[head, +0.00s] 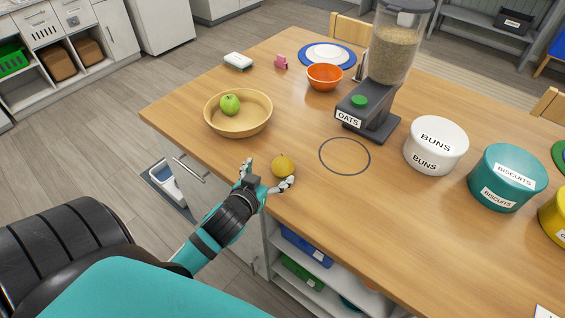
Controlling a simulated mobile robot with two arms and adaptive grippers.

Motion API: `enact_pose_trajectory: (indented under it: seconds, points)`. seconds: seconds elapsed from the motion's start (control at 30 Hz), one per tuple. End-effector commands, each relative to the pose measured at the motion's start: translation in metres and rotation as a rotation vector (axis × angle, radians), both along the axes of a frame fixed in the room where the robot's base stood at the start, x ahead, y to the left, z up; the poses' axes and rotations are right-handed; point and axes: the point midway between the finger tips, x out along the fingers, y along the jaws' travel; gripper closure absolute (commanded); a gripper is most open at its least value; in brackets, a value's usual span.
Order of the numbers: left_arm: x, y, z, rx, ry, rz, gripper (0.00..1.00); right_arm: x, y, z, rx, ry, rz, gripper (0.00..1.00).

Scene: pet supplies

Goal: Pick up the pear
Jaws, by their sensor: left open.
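The pear (283,166) is yellow-brown and stands on the wooden table (315,220) near its front edge. My left gripper (269,172) is open at the table's front edge, its two fingers spread. One finger is to the left of the pear and the other is just below it in the picture. The pear lies by the gap between the fingertips; I cannot tell whether a finger touches it. My right gripper is not in view.
A wooden bowl (254,124) with a green apple (229,104) stands behind and left of the pear. An oats dispenser (368,118), an orange bowl (325,77), a white buns canister (436,146) and a teal biscuits canister (507,178) stand farther off. Bare table lies right of the pear.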

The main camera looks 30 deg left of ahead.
Motion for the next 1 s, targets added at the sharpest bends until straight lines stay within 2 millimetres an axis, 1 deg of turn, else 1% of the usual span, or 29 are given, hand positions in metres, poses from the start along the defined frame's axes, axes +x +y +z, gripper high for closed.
enact_pose_trajectory:
  seconds: [0.03, 0.1, 0.37, 0.57, 0.7, 0.97, 1.0]
  points:
    - [0.010, 0.002, -0.001, 0.001, 0.000, 0.001, 0.10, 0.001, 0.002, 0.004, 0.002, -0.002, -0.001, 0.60]
    - [0.019, 0.004, -0.006, 0.001, 0.000, 0.000, 0.10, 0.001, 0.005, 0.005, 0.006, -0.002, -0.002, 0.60]
    - [0.035, 0.006, -0.013, -0.001, 0.000, 0.000, 0.10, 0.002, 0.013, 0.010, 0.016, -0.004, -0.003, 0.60]
    - [0.061, 0.004, -0.023, 0.000, 0.001, 0.000, 0.10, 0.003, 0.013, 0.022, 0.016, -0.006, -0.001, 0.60]
    - [0.074, 0.008, -0.031, 0.000, 0.000, 0.000, 0.10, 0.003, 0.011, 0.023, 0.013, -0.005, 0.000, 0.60]
    - [0.077, 0.008, -0.034, 0.000, 0.001, 0.000, 0.10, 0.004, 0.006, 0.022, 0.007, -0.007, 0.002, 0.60]
    - [0.077, 0.008, -0.034, 0.000, 0.001, 0.000, 0.11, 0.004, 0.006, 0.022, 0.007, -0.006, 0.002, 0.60]
